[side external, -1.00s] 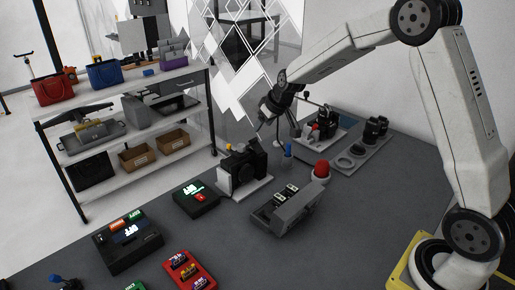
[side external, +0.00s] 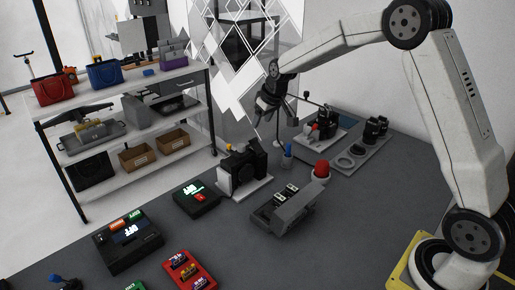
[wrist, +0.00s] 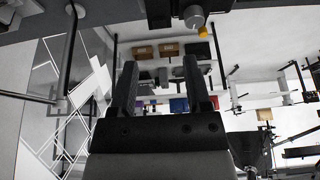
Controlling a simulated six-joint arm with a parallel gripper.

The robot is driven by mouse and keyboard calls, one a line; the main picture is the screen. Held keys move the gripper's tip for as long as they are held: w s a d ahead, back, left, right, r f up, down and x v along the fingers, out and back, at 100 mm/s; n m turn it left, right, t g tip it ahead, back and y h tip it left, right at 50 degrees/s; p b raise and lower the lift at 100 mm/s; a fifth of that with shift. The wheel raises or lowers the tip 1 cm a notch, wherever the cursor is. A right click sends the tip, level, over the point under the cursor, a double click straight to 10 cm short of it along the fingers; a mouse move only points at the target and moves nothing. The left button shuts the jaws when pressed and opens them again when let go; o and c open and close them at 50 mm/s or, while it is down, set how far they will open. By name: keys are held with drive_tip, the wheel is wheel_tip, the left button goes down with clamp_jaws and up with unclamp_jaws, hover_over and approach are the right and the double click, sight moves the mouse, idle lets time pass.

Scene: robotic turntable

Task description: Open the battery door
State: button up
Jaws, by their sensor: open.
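A black camera-like device (side external: 246,165) stands upright on a white base (side external: 250,188) in the middle of the table; it has a yellow-orange knob on top. In the wrist view, which looks upside down, part of the dark device (wrist: 172,10) and its orange knob (wrist: 203,31) show at the top edge. I cannot make out a battery door on it. My gripper (side external: 277,122) hangs above and to the right of the device in the side view, apart from it. In the wrist view its fingers (wrist: 160,72) are spread, with nothing between them.
A grey holder with battery-like blocks (side external: 288,212) and a red dome button (side external: 320,168) stand in front and to the right. A tray of lens-like parts (side external: 360,150) lies behind. Display boxes (side external: 128,246) are at the left. The shelf (side external: 130,130) stands beyond the table.

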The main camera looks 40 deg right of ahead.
sight(255, 138)
drive_tip(key=shift+f, duration=0.1)
drive_tip(key=shift+x, duration=3.8)
drive_tip(key=shift+c, duration=0.2)
clamp_jaws()
